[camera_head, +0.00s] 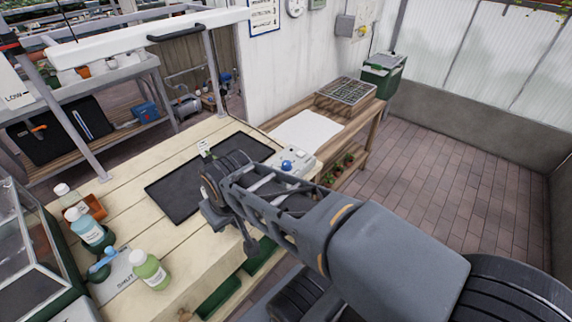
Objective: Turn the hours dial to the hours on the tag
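A light grey control box (293,158) sits on the bench at mid-picture, just beyond my arm. A round blue knob (287,166) shows on it; I cannot read any markings, and my arm covers part of the box's near side. A small pale tag (204,148) with some green stands at the far edge of the black tray; its writing is too small to read. My gripper (228,217) is over the bench at the tray's near right, left of the box and apart from the knob. Its fingers are not clear enough to tell open from shut.
A black tray (173,196) lies on the wooden bench. Bottles (149,270), an orange container (92,207) and a "SHUT" card (127,286) are at the lower left. A white lamp bar (130,38) hangs above. A seedling tray (346,92) is beyond the box.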

